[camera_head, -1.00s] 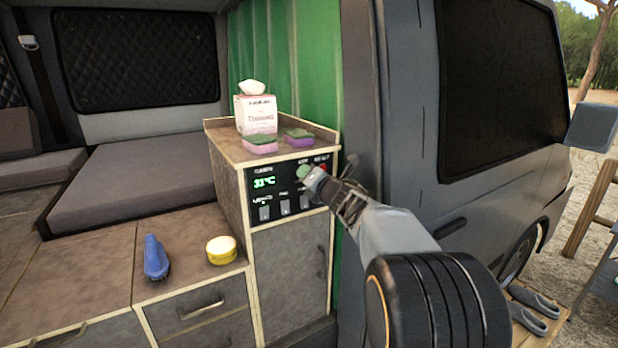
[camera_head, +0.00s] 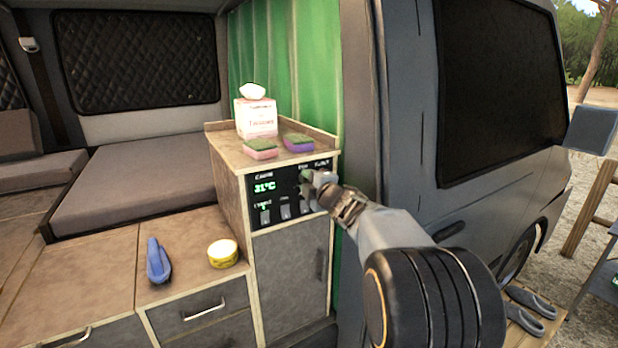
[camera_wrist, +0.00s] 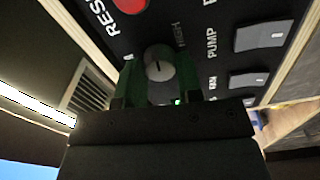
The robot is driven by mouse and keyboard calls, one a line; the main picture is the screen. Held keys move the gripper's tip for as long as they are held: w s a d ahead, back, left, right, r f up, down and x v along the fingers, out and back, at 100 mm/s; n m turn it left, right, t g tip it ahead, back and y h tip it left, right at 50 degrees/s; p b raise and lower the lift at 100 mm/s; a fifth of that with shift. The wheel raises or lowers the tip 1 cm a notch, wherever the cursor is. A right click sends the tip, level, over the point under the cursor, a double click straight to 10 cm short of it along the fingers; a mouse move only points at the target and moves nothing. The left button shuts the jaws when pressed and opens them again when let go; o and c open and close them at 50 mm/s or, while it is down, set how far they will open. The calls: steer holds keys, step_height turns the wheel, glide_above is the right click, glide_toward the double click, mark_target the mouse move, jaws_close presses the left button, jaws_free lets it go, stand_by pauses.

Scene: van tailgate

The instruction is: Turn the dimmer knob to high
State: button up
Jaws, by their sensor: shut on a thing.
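The dimmer knob (camera_wrist: 159,62) is a round grey knob with a short white mark, on the black control panel (camera_head: 261,206). In the wrist view the green-padded fingers of my gripper (camera_wrist: 155,82) sit on both sides of it, shut on it. The white mark shows near the middle of the knob's face; I cannot tell surely which way it points. The HIGH label (camera_wrist: 180,35) is just right of the knob in the wrist view. In the head view my gripper (camera_head: 311,179) is at the panel's upper right and mostly hides the knob.
A red button (camera_wrist: 130,4) marked RESET and rocker switches (camera_wrist: 263,36) surround the knob. Above the panel, the cabinet top (camera_head: 227,141) holds a tissue box (camera_head: 256,118) and two sponges (camera_head: 260,149).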

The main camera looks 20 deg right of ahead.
steer(key=shift+r+m+p, duration=0.3)
steer(key=shift+m+p, duration=0.15)
steer(key=shift+m, duration=0.75)
steer(key=o, duration=0.9)
steer(key=shift+f+m, duration=0.15)
steer(key=shift+m, duration=0.15)
steer(key=s, duration=0.4)
steer(key=s+d+b, duration=0.1)
steer(key=s, duration=0.4)
steer(key=s+b, duration=0.1)
steer(key=s, duration=0.3)
steer(key=shift+s+d, duration=0.25)
steer(key=shift+s, duration=0.1)
